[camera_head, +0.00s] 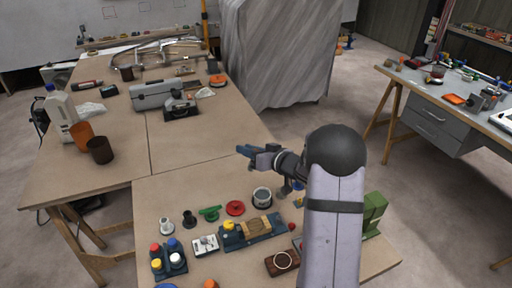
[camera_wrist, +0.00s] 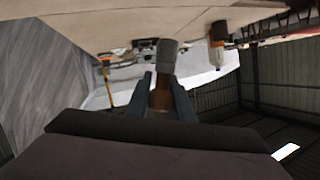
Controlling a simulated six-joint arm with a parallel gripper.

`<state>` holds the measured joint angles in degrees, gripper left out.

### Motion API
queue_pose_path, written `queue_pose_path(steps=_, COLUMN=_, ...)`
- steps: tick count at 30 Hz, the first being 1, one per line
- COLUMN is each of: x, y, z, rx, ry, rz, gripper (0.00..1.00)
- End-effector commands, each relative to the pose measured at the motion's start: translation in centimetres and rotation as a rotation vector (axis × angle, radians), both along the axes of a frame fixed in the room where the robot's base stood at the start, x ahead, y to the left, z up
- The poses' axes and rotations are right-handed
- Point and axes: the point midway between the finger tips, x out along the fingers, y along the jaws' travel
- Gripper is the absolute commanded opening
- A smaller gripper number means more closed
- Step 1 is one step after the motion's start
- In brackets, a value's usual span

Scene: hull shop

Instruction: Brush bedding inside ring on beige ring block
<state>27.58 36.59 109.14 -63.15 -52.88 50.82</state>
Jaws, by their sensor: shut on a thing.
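My gripper (camera_head: 247,152) is raised over the back part of the near table, pointing left, its blue fingers at the end of the dark wrist. In the wrist view my gripper (camera_wrist: 162,82) is shut on a brush with a brown handle (camera_wrist: 161,96) and a wide grey head (camera_wrist: 167,56). The brush cannot be made out in the head view.
A green object (camera_head: 374,211) stands right of my arm.

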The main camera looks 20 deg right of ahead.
Motion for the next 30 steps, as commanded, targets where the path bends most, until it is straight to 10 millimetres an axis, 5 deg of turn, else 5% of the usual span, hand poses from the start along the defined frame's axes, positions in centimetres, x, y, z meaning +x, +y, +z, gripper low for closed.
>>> queue_pose_path(steps=1, x=-0.2, y=1.0, z=2.1, rx=-0.004, ry=0.010, rz=0.014, gripper=0.00)
queue_pose_path(steps=3, x=-0.7, y=2.2, z=2.9, rx=-0.008, ry=0.022, rz=0.025, gripper=0.00)
queue_pose_path(steps=10, x=-3.7, y=6.1, z=4.0, rx=-0.030, ry=0.067, rz=0.025, gripper=0.00)
queue_pose_path(steps=19, x=-10.8, y=7.1, z=-2.5, rx=-0.078, ry=0.143, rz=-0.030, gripper=0.00)
queue_pose_path(steps=30, x=-10.9, y=6.7, z=-2.9, rx=-0.128, ry=0.205, rz=0.028, gripper=0.00)
